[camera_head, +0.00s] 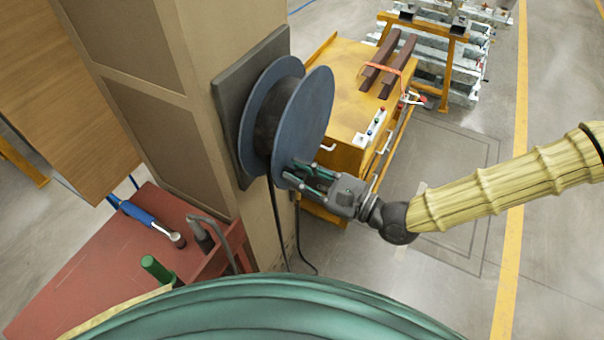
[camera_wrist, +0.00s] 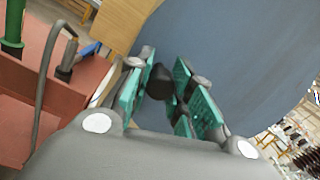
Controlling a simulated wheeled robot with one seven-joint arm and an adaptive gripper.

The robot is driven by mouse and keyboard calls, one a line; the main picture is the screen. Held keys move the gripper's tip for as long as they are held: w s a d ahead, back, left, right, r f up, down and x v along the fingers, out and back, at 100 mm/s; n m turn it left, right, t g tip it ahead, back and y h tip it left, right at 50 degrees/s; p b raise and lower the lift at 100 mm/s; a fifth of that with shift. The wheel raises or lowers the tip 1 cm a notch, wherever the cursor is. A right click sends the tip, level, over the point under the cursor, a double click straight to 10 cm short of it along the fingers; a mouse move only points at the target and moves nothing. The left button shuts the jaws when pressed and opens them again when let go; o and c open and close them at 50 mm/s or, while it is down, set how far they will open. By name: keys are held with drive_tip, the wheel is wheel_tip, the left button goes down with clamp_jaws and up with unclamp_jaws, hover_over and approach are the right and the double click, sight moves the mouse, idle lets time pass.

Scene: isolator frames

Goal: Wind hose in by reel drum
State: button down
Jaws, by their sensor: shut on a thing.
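The reel drum (camera_head: 314,115) has two blue-grey discs and is mounted on a dark plate (camera_head: 228,118) on a tan column. Dark hose (camera_head: 268,115) is wound between the discs. A loose length of hose (camera_head: 278,228) hangs from the drum and curls on the floor. My gripper (camera_head: 296,173) is at the lower edge of the front disc. In the wrist view, its green-padded fingers are shut on a dark knob (camera_wrist: 160,84) in front of the blue disc (camera_wrist: 235,50). The knob is hidden by the fingers in the head view.
A red bench (camera_head: 85,255) at lower left holds a blue-handled tool (camera_head: 138,212), a green cylinder (camera_head: 155,268) and a curved grey bar. A yellow cabinet (camera_head: 345,90) with brown bars stands behind the drum. Open floor (camera_head: 450,270) lies to the right.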

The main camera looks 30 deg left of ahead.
idle(0.4)
drive_tip(key=c, duration=1.2)
unclamp_jaws()
drive_tip(key=d, duration=1.2)
drive_tip(key=shift+s, duration=0.15)
drive_tip(key=shift+f, duration=0.1)
